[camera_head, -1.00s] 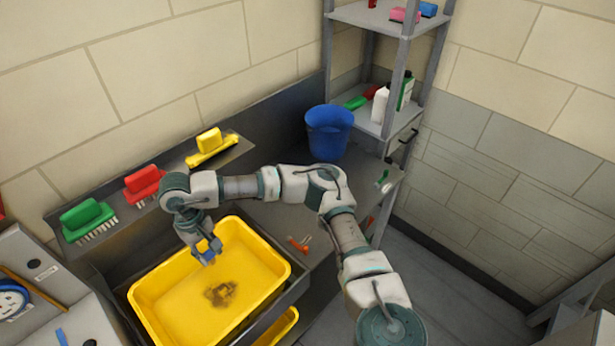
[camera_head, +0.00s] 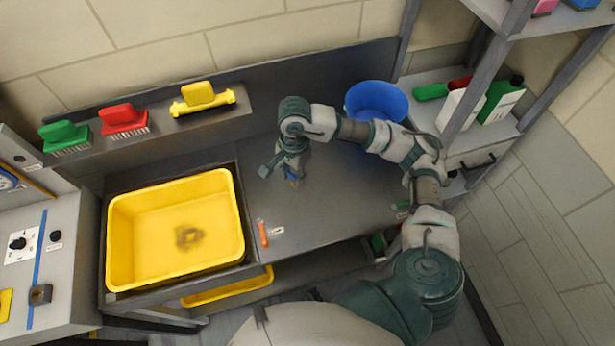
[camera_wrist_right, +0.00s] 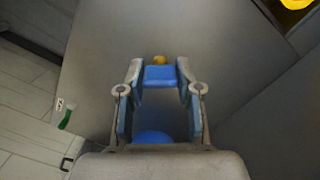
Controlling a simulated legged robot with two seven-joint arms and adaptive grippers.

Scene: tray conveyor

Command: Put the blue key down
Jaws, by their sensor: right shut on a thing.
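My right gripper (camera_head: 288,172) is over the grey counter (camera_head: 325,215), to the right of the yellow basin. It is shut on the blue key (camera_wrist_right: 159,76), which sits between its fingertips in the right wrist view, with a small yellow part beyond it. In the head view only a bit of blue shows under the gripper. I cannot tell whether the key touches the counter. My left gripper is not in view.
A yellow basin (camera_head: 125,215) sits at left. A red-orange key (camera_head: 263,235) lies on the counter's front edge. A blue bucket (camera_head: 377,98) stands behind right. Brushes (camera_head: 124,120) line the back ledge. The counter around the gripper is clear.

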